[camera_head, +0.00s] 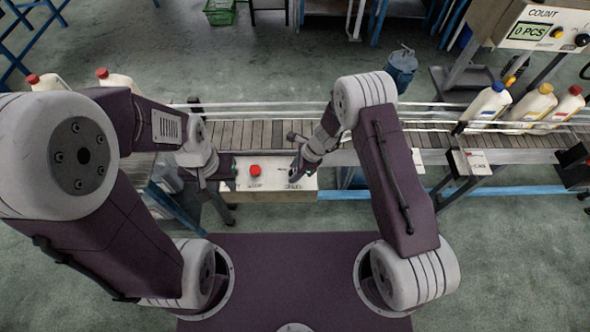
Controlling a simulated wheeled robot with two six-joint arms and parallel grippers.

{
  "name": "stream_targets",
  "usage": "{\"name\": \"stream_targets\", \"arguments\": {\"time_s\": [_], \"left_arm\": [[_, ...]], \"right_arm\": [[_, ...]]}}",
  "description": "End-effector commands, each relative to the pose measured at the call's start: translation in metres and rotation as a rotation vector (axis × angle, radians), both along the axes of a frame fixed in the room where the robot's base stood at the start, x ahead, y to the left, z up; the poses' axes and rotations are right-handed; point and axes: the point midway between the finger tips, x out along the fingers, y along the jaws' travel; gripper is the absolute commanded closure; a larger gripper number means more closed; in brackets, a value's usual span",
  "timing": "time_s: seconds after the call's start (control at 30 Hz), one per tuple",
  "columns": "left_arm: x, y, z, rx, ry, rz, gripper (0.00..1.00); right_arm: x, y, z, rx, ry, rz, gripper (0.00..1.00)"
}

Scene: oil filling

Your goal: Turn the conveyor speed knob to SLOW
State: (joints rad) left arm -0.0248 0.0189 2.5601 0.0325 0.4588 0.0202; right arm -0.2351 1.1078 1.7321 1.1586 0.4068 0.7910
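A white control panel (270,182) is mounted on the near side of the conveyor (255,133). A red button (255,171) sits on it. The speed knob cannot be made out; the right part of the panel is partly covered by my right gripper. My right gripper (296,170) points down at that right part, close to the panel. I cannot tell whether it touches or grips anything. My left gripper (222,190) is at the panel's left end, left of the red button; its opening is unclear.
Bottles with red caps (117,82) stand on the conveyor's left. Bottles with blue, yellow and red caps (541,104) stand on its right. A counter box (540,28) reads 0 PCS. A blue bin (402,68) and green crate (219,12) are behind the conveyor.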

Motion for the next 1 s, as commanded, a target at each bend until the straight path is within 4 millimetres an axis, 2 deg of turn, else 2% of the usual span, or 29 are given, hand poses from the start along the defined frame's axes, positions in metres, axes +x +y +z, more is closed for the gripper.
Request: {"name": "stream_targets", "arguments": {"time_s": [0.03,0.1,0.13,0.57,0.8,1.0], "left_arm": [[0.000,0.000,0.000,0.000,0.000,0.000,0.64],[0.000,0.000,0.000,0.000,0.000,0.000,0.64],[0.000,0.000,0.000,0.000,0.000,0.000,0.64],[0.000,0.000,0.003,0.000,0.000,0.000,0.64],[0.000,0.000,0.005,0.000,0.000,0.000,0.64],[0.000,0.000,-0.005,0.000,0.000,0.000,0.64]], "right_arm": [[0.000,0.000,0.000,0.000,0.000,0.000,0.75],[0.000,0.000,0.000,0.000,0.000,0.000,0.95],[0.000,0.000,0.000,0.000,-0.001,0.000,1.00],[0.002,-0.001,0.002,0.000,-0.003,0.051,1.00],[0.004,-0.001,0.001,-0.001,-0.004,0.212,1.00],[0.005,-0.001,-0.001,-0.001,-0.005,0.394,1.00]]}}
